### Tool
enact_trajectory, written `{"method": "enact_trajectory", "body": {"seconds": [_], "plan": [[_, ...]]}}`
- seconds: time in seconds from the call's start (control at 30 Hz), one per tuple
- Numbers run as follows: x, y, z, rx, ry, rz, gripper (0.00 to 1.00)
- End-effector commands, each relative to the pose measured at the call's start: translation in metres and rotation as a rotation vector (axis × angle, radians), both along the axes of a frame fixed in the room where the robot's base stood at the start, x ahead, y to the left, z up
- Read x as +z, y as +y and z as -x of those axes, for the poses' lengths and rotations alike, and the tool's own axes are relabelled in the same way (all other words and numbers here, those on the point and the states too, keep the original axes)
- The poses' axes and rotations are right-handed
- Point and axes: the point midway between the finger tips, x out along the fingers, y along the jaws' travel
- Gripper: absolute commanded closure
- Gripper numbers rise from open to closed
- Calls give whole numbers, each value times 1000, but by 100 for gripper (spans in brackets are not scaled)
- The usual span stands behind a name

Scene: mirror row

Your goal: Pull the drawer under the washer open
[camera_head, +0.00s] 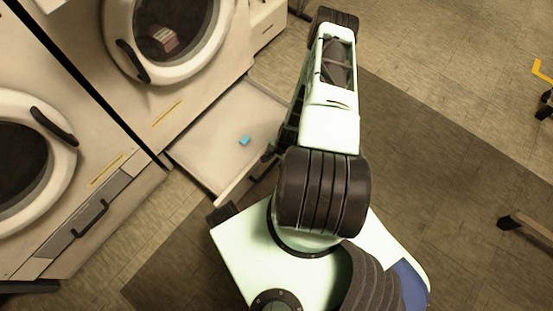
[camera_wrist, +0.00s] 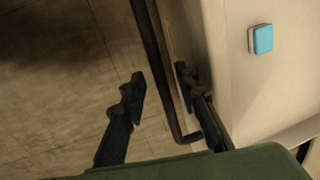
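The drawer (camera_head: 214,118) under the right-hand washer (camera_head: 165,95) stands pulled well out over the floor. A small blue-topped block (camera_head: 244,140) lies in it; the block also shows in the wrist view (camera_wrist: 260,39). The drawer's dark bar handle (camera_head: 258,181) is partly hidden by my arm in the head view. In the wrist view the handle (camera_wrist: 156,60) runs between the two fingers of my gripper (camera_wrist: 160,73). The fingers are apart, with a clear gap between the left finger and the bar. The right finger is between the bar and the drawer front.
Another washer (camera_head: 22,150) stands at the left, with a shut drawer and handle (camera_head: 88,217) below it. The right-hand washer's round door is shut, with something reddish behind the glass. Open floor (camera_head: 430,60) lies to the right. A wooden leg (camera_head: 527,230) is at the right edge.

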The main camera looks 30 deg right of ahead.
Motion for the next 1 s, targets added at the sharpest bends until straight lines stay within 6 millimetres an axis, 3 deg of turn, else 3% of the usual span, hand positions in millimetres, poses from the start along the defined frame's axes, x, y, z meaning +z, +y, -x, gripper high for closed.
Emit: {"method": "enact_trajectory", "body": {"seconds": [0.17, 0.6, 1.0], "plan": [[16, -1, -1, 1, -1, 1, 71], [84, -1, -1, 0, -2, 2, 71], [99, 0, 0, 0, 1, -1, 71]]}}
